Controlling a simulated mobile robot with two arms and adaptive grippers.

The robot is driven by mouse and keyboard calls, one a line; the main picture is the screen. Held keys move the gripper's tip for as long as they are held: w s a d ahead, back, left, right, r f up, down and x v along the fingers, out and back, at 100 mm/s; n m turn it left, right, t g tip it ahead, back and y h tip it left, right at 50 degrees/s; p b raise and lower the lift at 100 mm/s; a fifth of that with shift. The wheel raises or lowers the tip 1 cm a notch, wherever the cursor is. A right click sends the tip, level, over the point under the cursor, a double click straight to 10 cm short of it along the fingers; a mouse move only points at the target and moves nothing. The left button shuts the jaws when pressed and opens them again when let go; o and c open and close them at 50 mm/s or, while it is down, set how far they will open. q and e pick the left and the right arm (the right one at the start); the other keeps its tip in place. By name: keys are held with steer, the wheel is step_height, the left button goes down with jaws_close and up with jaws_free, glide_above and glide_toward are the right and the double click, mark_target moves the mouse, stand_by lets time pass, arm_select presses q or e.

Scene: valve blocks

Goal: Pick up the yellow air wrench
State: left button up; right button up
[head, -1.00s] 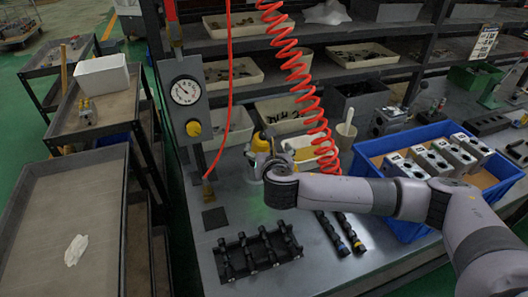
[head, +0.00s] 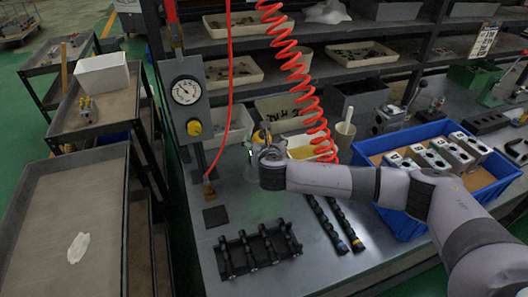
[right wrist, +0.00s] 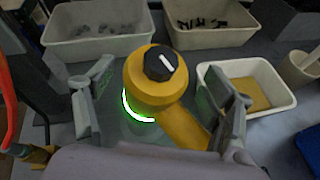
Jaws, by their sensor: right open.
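The yellow air wrench (right wrist: 150,80) stands in the right wrist view, between the two fingers of my right gripper (right wrist: 162,98). It has a rounded yellow body with a black knob on top, and a yellow part slanting to the lower right. The fingers are open on either side of it, with gaps visible. A green glowing ring shows beside and below its body. My left gripper is out of view.
A red coiled hose (head: 298,75) hangs just right of my wrist. A gauge panel (head: 186,100) stands to the left. A blue crate (head: 402,222) with metal valve blocks sits right, beneath my arm. A black rack (head: 256,250) lies in front. Pale bins (right wrist: 98,35) stand behind the wrench.

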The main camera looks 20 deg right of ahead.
steer(key=c, duration=0.5)
steer(key=shift+s+a+f, duration=0.1)
steer(key=shift+f, duration=0.2)
steer(key=c, duration=1.1)
steer(key=shift+r, duration=0.15)
jaws_close()
